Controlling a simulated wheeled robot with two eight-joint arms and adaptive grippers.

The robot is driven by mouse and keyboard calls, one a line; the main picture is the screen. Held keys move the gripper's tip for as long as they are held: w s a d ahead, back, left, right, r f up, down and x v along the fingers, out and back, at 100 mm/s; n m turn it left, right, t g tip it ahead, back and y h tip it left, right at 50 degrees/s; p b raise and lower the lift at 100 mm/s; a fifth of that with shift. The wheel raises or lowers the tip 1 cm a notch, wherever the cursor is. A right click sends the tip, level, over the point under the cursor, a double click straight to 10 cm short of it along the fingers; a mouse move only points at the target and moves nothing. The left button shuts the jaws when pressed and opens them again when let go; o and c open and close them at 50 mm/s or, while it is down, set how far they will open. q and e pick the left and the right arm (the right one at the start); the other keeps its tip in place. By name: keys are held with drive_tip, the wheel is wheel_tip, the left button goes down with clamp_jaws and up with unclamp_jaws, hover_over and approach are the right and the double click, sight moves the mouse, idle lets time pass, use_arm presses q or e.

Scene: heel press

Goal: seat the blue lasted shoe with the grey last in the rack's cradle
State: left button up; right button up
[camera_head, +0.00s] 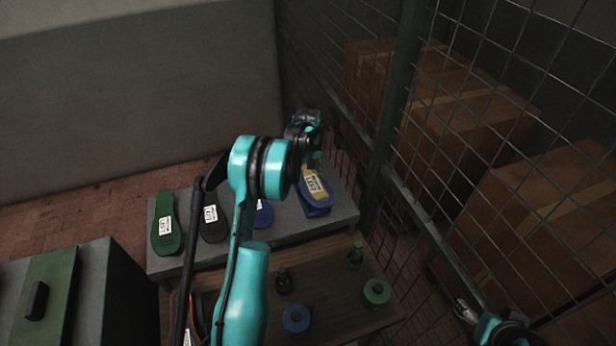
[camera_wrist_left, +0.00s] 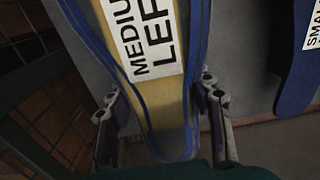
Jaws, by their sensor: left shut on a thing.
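A blue shoe with a yellow top (camera_head: 315,186) and a white label is at the right end of a grey bench (camera_head: 345,213). In the left wrist view the shoe (camera_wrist_left: 150,105) reads "MEDIUM LEFT" and its top looks yellow, not grey. My left gripper (camera_head: 313,162) is above it in the head view; its fingers (camera_wrist_left: 162,130) are on both sides of the shoe's narrow end, shut on it. Whether the shoe rests on the bench or just above cannot be told. My right gripper (camera_head: 464,311) is at the lower right, apart from everything; its jaw state is unclear.
Green (camera_head: 166,225), dark (camera_head: 212,222) and blue (camera_head: 263,213) labelled shoe shapes stand on the bench, the blue partly hidden by my arm. A lower wooden table (camera_head: 335,318) holds blue (camera_head: 296,319) and green (camera_head: 376,292) round pieces. A wire fence (camera_head: 440,130) borders the right.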

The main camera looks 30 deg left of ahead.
use_arm(q)
drive_tip(key=shift+f, duration=0.2)
drive_tip(key=o, duration=1.5)
wheel_tip(320, 180, up, 12)
drive_tip(key=shift+r, duration=0.1)
